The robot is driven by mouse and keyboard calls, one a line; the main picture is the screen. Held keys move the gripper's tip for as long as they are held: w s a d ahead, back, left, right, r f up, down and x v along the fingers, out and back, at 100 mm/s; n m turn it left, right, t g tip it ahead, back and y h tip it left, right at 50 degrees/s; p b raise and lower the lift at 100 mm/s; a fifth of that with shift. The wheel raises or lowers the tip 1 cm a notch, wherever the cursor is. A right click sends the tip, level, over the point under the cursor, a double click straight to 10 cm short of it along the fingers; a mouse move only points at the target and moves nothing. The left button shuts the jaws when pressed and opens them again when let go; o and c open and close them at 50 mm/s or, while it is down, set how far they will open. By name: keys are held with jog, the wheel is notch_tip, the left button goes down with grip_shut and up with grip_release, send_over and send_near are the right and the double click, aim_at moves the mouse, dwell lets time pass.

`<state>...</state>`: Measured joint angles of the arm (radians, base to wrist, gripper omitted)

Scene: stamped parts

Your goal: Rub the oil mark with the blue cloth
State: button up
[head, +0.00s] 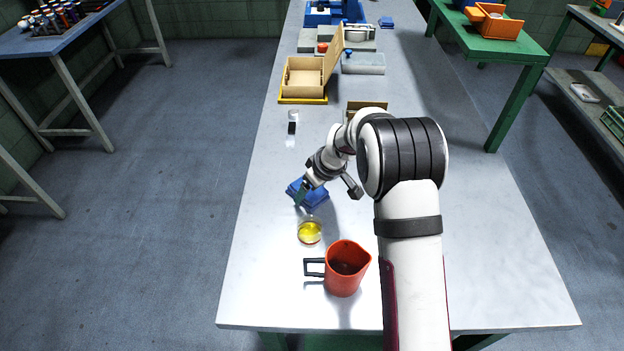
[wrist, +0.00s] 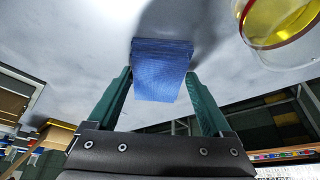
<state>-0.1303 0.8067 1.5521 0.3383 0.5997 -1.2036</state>
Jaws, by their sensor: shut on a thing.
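The blue cloth (head: 317,198) is a folded, thick pad at the left side of the light table. It also shows in the wrist view (wrist: 160,75), between the two green fingers. My gripper (head: 303,193) is shut on the cloth from above; its fingers stand on either side of it in the wrist view (wrist: 158,84). I cannot tell whether the cloth touches the table. I cannot make out the oil mark in either view.
A round clear dish of yellow liquid (head: 310,232) stands just in front of the cloth, and a red jug (head: 347,268) is nearer. A small black-and-white item (head: 292,128) and an open cardboard box (head: 303,78) are farther back. The table's left strip is bare.

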jog(key=shift+w, duration=1.8)
jog(key=shift+w+r, duration=0.15)
jog(key=shift+w, duration=0.05)
jog(key=shift+r, duration=3.9)
